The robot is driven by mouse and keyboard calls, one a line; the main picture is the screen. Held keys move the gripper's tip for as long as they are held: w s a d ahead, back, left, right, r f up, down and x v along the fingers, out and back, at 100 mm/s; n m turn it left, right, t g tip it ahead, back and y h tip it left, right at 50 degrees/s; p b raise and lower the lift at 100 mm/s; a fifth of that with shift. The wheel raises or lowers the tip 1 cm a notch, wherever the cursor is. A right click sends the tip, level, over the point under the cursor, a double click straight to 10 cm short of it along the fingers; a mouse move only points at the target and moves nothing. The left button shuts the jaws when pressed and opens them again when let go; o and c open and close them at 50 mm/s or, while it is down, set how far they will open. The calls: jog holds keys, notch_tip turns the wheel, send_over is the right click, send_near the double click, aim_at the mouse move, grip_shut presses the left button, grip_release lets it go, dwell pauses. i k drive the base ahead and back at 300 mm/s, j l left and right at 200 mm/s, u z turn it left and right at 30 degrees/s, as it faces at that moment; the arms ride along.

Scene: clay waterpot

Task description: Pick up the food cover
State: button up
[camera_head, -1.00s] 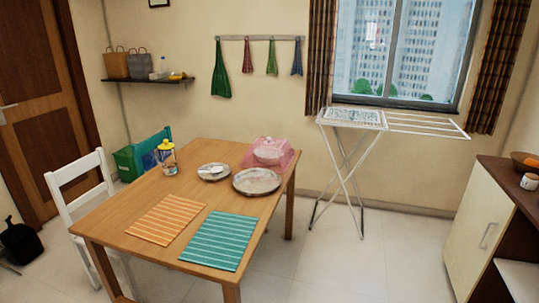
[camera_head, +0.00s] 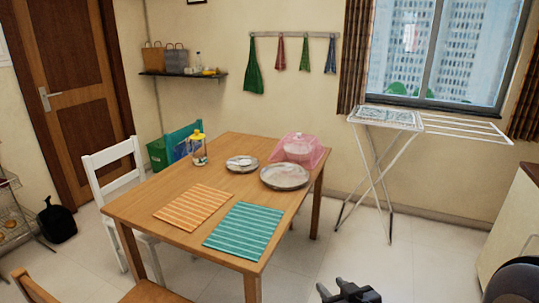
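The food cover (camera_head: 302,147) is a pink, see-through dome at the far right corner of the wooden table (camera_head: 148,204). A pale bowl or dish shows through it, but its details are blurred. My gripper (camera_head: 346,291) shows only as a dark shape at the bottom edge, right of the table and well apart from the cover.
A metal plate (camera_head: 285,176), a smaller plate (camera_head: 242,163), a yellow-lidded jar (camera_head: 198,150) and orange (camera_head: 193,206) and teal (camera_head: 244,230) mats lie on the table. White (camera_head: 120,165) and wooden (camera_head: 150,293) chairs stand nearby. A drying rack (camera_head: 377,170) stands right; floor between is clear.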

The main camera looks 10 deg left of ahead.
aim_at(298, 145)
jog(key=i+l+u, duration=0.1)
jog(key=i+u, duration=0.15)
jog(key=i, duration=0.2)
jog(key=i+l+u, duration=0.25)
jog(key=i, duration=0.15)
jog(key=i+l+u, duration=0.2)
jog(key=i, duration=0.25)
jog(key=i+l+u, duration=0.1)
jog(key=i+l, duration=0.7)
jog(key=i, duration=0.2)
jog(key=i+l, duration=0.85)
jog(key=i, duration=0.15)
jog(key=j+u, duration=0.05)
